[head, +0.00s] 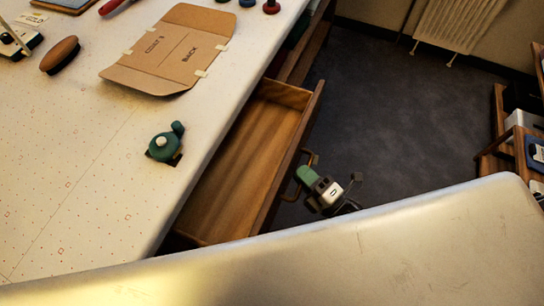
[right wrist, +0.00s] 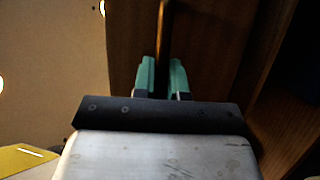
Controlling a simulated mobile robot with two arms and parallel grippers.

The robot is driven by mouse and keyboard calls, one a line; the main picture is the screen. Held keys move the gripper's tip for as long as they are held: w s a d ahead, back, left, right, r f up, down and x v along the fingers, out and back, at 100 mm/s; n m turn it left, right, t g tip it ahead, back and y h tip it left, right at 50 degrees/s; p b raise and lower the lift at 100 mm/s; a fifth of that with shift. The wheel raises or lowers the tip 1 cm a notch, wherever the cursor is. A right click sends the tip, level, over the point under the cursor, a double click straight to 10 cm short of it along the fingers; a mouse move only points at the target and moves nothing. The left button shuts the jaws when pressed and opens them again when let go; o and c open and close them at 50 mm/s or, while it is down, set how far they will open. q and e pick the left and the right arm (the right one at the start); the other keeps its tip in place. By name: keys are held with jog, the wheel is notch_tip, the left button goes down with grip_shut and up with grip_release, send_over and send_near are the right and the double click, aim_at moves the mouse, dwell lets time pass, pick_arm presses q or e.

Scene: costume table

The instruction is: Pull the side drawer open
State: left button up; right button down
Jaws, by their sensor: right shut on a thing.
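The side drawer (head: 235,180) is wooden and stands pulled out from the right side of the table; its inside looks empty. Its front panel (head: 292,150) faces right, with a brass-coloured handle (head: 312,156) on it. My right gripper (head: 305,175) is at the handle, outside the drawer front. In the right wrist view its green fingers (right wrist: 161,78) are shut on the narrow handle bar (right wrist: 163,45), one on each side. The fingers hide part of the handle. My left gripper is in neither view.
The pale dotted table (head: 80,200) carries a cardboard pattern (head: 175,50), a brown brush (head: 60,55) and a green round item (head: 164,146). Dark open floor (head: 390,120) lies right of the drawer. A shelf (head: 500,140) stands far right, a radiator (head: 455,25) at the back.

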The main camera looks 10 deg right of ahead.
jog(key=s+d, duration=0.4)
jog(key=d, duration=0.2)
jog(key=shift+s+d+p, duration=0.3)
jog(key=shift+s+p, duration=0.05)
jog(key=c, duration=1.2)
grip_release()
jog(key=b+v, duration=0.1)
jog(key=v, duration=1)
jog(key=shift+b, duration=0.4)
jog(key=shift+w+a, duration=0.1)
